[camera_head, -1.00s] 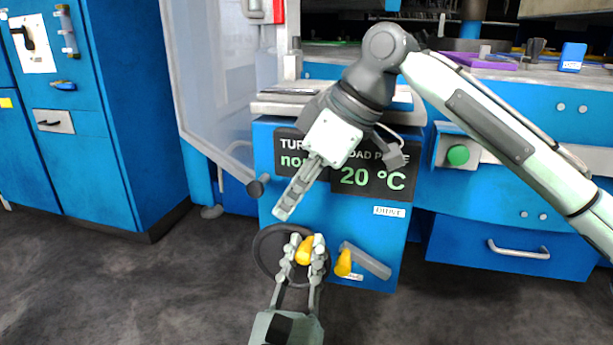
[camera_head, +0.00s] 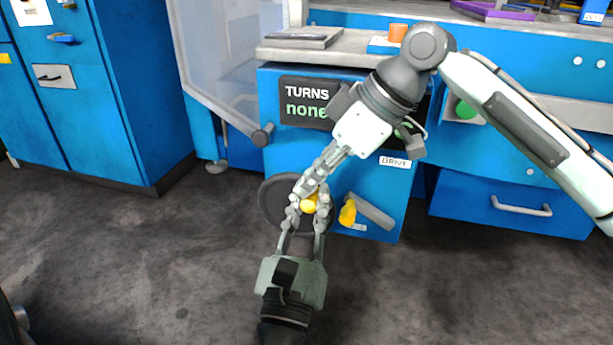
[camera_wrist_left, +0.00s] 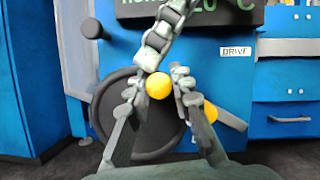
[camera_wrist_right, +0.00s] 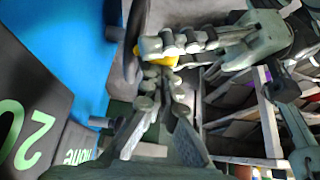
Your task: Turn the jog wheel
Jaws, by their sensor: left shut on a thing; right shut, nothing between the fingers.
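The jog wheel (camera_head: 273,207) is a dark disc low on the front of the blue cabinet, with a round yellow knob (camera_head: 309,206). My left gripper (camera_head: 308,212) comes up from below and is shut on the knob, a finger on each side. The left wrist view shows the knob (camera_wrist_left: 158,86) between its fingers, in front of the wheel (camera_wrist_left: 152,130). My right gripper (camera_head: 306,190) reaches down from the upper right, shut and empty, its tips right by the knob. In the right wrist view its tips (camera_wrist_right: 157,76) are close to the knob (camera_wrist_right: 170,59); contact cannot be told.
Right of the wheel is a grey lever (camera_head: 374,212) with a yellow handle (camera_head: 348,212), near the left fingers. A display (camera_head: 305,102) above reads "TURNS none", partly hidden by my right arm. A dark-knobbed handle (camera_head: 263,135) sticks out at left. The floor in front is clear.

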